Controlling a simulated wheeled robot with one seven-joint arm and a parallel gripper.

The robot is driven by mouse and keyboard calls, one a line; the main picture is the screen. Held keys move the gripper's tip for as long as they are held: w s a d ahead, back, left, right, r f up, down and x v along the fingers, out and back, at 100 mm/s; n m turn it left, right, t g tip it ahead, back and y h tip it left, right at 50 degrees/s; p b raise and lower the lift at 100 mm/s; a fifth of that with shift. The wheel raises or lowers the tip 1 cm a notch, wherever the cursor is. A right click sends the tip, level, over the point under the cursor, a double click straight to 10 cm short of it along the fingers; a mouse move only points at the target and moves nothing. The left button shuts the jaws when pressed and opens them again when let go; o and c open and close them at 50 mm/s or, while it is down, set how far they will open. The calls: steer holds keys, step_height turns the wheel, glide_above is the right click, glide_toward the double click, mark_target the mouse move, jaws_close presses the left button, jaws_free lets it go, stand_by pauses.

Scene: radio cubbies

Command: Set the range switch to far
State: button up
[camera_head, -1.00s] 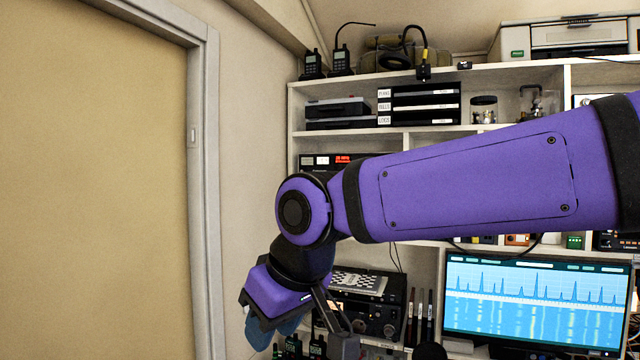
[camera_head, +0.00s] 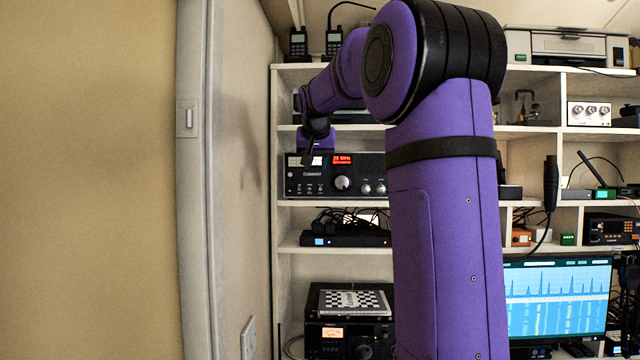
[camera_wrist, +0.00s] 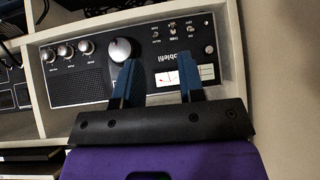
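A black radio (camera_head: 335,175) with a red lit display stands on a middle shelf. It shows upside down in the wrist view (camera_wrist: 78,88), with a big round knob (camera_wrist: 121,50), a lit meter (camera_wrist: 172,77), three smaller knobs (camera_wrist: 66,51) and a group of small toggle switches (camera_wrist: 175,29). The switch labels are too small to read, so I cannot tell which is the range switch or how it is set. My gripper (camera_wrist: 160,75) is open and empty, its blue fingers in front of the panel on the meter side. In the head view my gripper (camera_head: 309,152) is at the radio's upper left.
The shelf unit's side wall (camera_head: 276,240) and the room wall stand close to the radio's left. Below are a black box with cables (camera_head: 345,238) and a chessboard (camera_head: 352,301) on more equipment. A monitor (camera_head: 558,307) stands at lower right.

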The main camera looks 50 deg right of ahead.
mark_target(320, 186)
steer(key=shift+m+h, duration=0.3)
steer(key=shift+h, duration=0.2)
steer(key=w+d+f, duration=0.2)
steer(key=d, duration=0.1)
steer(key=w+d+f, duration=0.4)
steer(key=d, duration=0.1)
steer(key=shift+w+d+f, duration=0.1)
steer(key=shift+w+d, duration=0.2)
steer(key=shift+d, duration=0.05)
jaws_close()
